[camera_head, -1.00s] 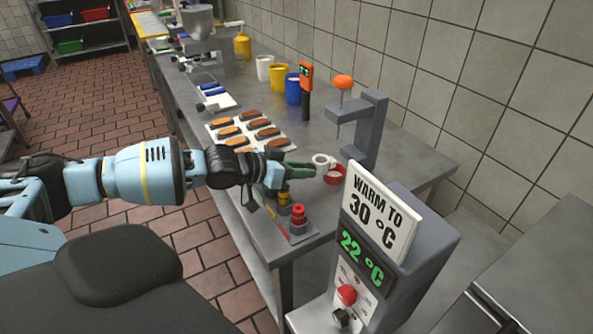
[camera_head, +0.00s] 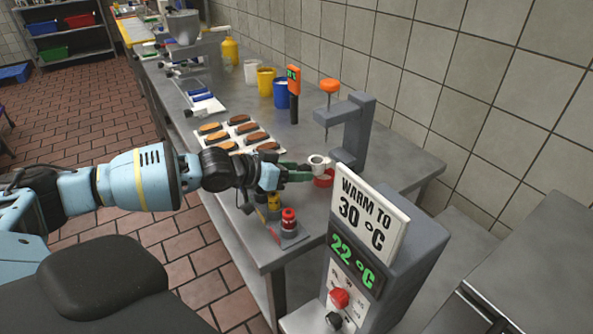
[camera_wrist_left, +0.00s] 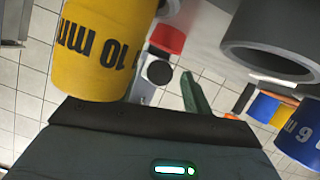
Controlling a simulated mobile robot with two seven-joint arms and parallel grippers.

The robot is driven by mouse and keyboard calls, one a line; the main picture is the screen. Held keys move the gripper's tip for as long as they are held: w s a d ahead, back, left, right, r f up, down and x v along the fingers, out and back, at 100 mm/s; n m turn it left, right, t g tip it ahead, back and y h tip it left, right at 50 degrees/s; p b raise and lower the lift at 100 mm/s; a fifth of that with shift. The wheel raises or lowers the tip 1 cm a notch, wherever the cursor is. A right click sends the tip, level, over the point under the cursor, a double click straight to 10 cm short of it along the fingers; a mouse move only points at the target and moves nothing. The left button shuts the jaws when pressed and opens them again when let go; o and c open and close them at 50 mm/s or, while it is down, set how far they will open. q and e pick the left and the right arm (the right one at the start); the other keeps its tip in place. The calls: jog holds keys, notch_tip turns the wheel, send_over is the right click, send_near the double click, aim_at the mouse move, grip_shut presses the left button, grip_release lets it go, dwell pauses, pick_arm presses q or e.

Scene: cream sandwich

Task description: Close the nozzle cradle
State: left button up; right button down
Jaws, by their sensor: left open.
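My left gripper (camera_head: 297,173) is open, its green fingers pointing right towards a white ring-shaped piece (camera_head: 318,161) above a red bowl (camera_head: 323,179). I cannot tell whether they touch. A grey base (camera_head: 287,239) with a red-topped part (camera_head: 288,218) and a yellow part (camera_head: 273,200) stands at the counter's front edge, below the gripper. I cannot tell for certain which piece is the nozzle cradle. The left wrist view shows a yellow "10 mm" cylinder (camera_wrist_left: 98,48), a grey ring (camera_wrist_left: 272,50) and one green finger (camera_wrist_left: 195,97). My right gripper is not in view.
A grey stand with an orange knob (camera_head: 330,86) rises behind the bowl. The warming box (camera_head: 385,262), reading 22 °C, stands in front on the right. A white tray (camera_head: 232,149) of brown pieces lies behind the gripper. Cups stand along the wall.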

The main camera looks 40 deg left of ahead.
pick_arm(q)
jog(key=v, duration=0.7)
jog(key=shift+s, duration=0.1)
